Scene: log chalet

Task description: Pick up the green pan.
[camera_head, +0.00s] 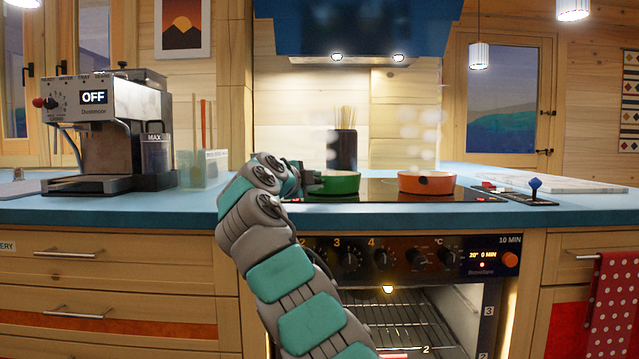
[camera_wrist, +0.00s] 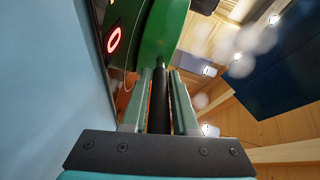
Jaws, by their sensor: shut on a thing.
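The green pan (camera_head: 336,183) sits on the black cooktop, beside an orange pan. It also shows large in the wrist view (camera_wrist: 163,32), with its dark handle (camera_wrist: 160,98) running down between my fingers. My gripper (camera_wrist: 159,100) is shut on the handle, one finger on each side. In the head view my gripper (camera_head: 304,178) is at the left of the green pan, and my wrist hides part of the handle. I cannot tell whether the pan's base touches the cooktop.
The orange pan (camera_head: 427,183) stands to the right, with steam above it. A utensil holder (camera_head: 342,150) stands behind. A coffee machine (camera_head: 105,125) is on the left of the blue counter (camera_head: 140,208). The range hood (camera_head: 360,28) hangs above. The oven (camera_head: 400,310) below appears open.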

